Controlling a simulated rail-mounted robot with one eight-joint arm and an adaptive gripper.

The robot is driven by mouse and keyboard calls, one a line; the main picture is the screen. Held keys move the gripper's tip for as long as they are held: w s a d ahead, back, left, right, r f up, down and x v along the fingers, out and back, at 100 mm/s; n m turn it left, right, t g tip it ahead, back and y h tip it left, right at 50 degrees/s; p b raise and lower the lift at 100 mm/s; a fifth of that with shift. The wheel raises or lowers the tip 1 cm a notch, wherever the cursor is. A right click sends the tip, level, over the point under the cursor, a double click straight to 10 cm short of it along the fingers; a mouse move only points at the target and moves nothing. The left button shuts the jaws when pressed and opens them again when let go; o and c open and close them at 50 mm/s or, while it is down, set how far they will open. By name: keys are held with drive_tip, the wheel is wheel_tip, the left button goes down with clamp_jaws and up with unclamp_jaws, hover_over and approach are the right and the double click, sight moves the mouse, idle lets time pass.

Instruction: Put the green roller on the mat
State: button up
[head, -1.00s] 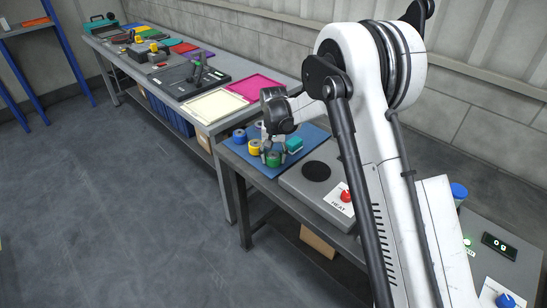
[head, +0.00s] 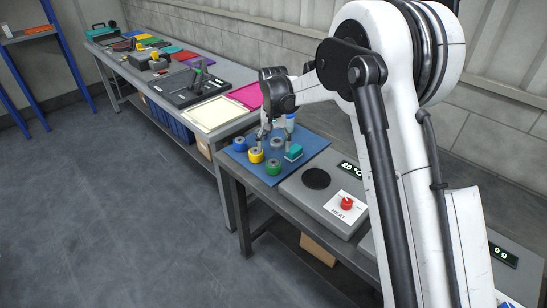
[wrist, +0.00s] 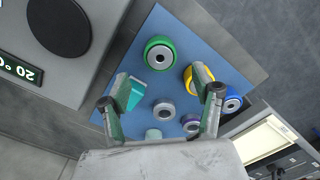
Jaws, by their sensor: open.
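The green roller (head: 274,167) stands upright on the blue mat (head: 318,139), near its front edge. The wrist view shows the green roller (wrist: 159,53) whole, on the mat (wrist: 215,55) near a corner, apart from my fingers. My gripper (head: 275,138) is open and empty above the mat, further back than the green roller. In the wrist view my gripper (wrist: 162,85) has its fingers spread wide, with a grey roller (wrist: 163,112) showing between them.
A yellow roller (head: 256,155), a blue roller (head: 239,144) and a teal block (head: 293,153) are also on the mat. A heater plate (head: 318,179) with a red knob (head: 347,202) stands right of it. Beyond the mat is a longer bench with a cream tray (head: 212,112).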

sight(274, 162)
drive_tip(key=s+d+r+t, duration=0.2)
drive_tip(key=s+d+r, duration=0.5)
drive_tip(key=s+r, duration=0.25)
drive_tip(key=s+d+r+t, duration=0.1)
drive_tip(key=s+d+r, duration=0.5)
drive_tip(key=s+r, duration=0.3)
drive_tip(key=s+d+f+t, duration=0.1)
drive_tip(key=s+d, duration=0.3)
drive_tip(key=s, duration=0.6)
drive_tip(key=s+d+f+t, duration=0.1)
drive_tip(key=s+d+t, duration=0.2)
drive_tip(key=s, duration=0.7)
drive_tip(key=shift+s+d, duration=0.4)
drive_tip(key=shift+d, duration=0.4)
